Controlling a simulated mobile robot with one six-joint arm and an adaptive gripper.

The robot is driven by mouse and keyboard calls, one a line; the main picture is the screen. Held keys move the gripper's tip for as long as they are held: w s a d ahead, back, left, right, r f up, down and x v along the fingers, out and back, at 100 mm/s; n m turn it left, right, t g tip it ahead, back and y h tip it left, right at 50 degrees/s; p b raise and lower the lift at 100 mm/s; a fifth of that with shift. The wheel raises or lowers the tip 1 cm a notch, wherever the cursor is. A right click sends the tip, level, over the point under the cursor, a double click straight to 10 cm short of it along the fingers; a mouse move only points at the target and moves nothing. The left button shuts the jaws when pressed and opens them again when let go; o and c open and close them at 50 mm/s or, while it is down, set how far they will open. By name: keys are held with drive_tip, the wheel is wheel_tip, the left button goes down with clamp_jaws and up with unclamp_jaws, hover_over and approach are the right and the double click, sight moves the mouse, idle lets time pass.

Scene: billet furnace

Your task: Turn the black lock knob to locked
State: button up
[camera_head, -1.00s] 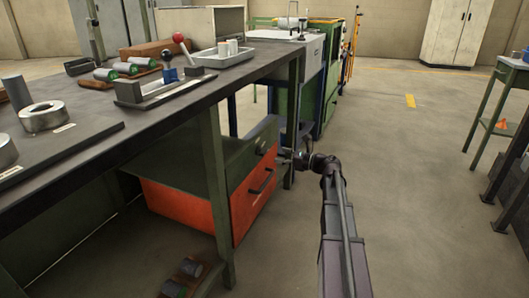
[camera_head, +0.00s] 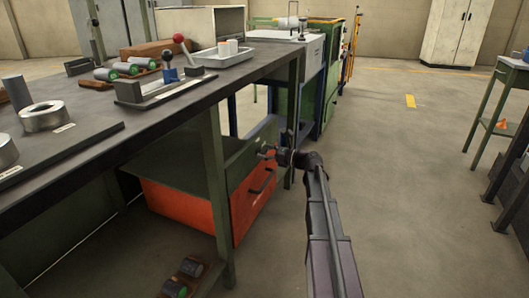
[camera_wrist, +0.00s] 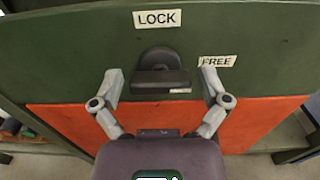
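The black lock knob (camera_wrist: 160,72) sits on the green upper panel of the cabinet, below a white LOCK label (camera_wrist: 157,18) and left of a white FREE label (camera_wrist: 217,61). Its wide bar lies horizontally in the wrist view, with a small white mark near the right end of its lower edge. My gripper (camera_wrist: 162,84) is open, with one finger on each side of the knob and visible gaps between.
An orange drawer (camera_head: 185,205) with a dark handle (camera_head: 262,182) is below the knob. The workbench (camera_head: 120,120) overhangs on the left, with a tray (camera_head: 218,59) and several parts on top. A bench leg (camera_head: 216,200) stands left of the panel.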

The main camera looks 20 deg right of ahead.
drive_tip(key=c, duration=0.7)
drive_tip(key=shift+n, duration=0.3)
drive_tip(key=n, duration=0.4)
drive_tip(key=shift+a, duration=0.1)
drive_tip(key=n, duration=0.4)
drive_tip(key=shift+n, duration=0.4)
drive_tip(key=n, duration=0.4)
drive_tip(key=shift+s+a+f, duration=0.1)
drive_tip(key=n, duration=0.4)
drive_tip(key=shift+n, duration=0.3)
